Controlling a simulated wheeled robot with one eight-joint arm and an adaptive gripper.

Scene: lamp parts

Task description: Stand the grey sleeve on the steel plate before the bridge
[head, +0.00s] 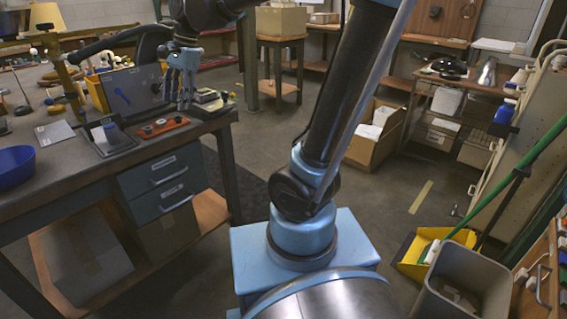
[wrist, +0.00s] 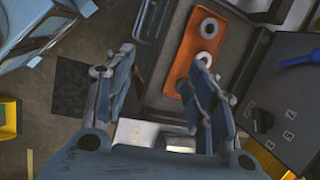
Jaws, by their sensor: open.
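My gripper (head: 182,98) hangs over the bench's right end, in front of the grey panel. In the wrist view its two fingers (wrist: 160,95) are spread with nothing between them. An orange base (head: 163,127) lies near the bench's front edge with ring-shaped parts on it. The wrist view shows this orange base (wrist: 184,62) beyond the right finger, with two pale grey rings on it. I cannot tell whether either ring is the grey sleeve. A flat light-grey plate (head: 54,134) lies further left on the bench; whether it is the steel plate is unclear. I cannot make out the bridge surely.
A dark tray (head: 113,142) with a blue item stands left of the orange base. A grey panel (head: 132,90) with a blue shape rises behind it. Small pale boxes (head: 207,97) sit near the bench's right corner. A blue bowl (head: 15,167) is at left.

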